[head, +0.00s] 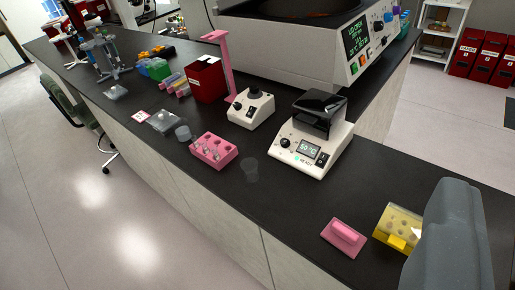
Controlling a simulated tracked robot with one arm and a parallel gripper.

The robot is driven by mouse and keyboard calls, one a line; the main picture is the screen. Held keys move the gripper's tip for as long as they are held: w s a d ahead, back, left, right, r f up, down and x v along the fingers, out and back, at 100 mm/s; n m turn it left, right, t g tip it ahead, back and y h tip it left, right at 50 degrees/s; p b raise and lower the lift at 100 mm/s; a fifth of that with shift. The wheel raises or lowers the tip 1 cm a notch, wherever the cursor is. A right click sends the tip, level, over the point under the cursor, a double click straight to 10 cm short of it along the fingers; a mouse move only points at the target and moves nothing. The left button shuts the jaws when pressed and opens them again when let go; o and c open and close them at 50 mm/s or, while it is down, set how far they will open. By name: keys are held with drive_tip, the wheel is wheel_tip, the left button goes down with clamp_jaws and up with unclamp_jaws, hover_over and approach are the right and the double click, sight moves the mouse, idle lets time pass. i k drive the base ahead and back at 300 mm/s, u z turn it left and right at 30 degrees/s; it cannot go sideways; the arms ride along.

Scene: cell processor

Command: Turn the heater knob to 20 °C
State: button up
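The heater (336,150) is a white box with a dark, glossy block on top, standing on the black bench right of centre. Its sloped front has a small black knob (285,142) at the left, a display (309,149) and a dark switch (322,159) at the right. The display seems to read 50 °C, but the digits are small. A grey, rounded part of my gripper (446,238) fills the lower right corner, apart from the heater and to its right. Its fingertips cannot be made out, and nothing touches the knob.
A pink block (344,238) and yellow rack (398,224) lie near my gripper. A large centrifuge (290,45) stands behind. Bench before the heater is clear.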

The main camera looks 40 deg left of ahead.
sight(285, 143)
drive_tip(key=z, duration=0.2)
drive_tip(key=i, duration=0.85)
drive_tip(key=u, duration=0.1)
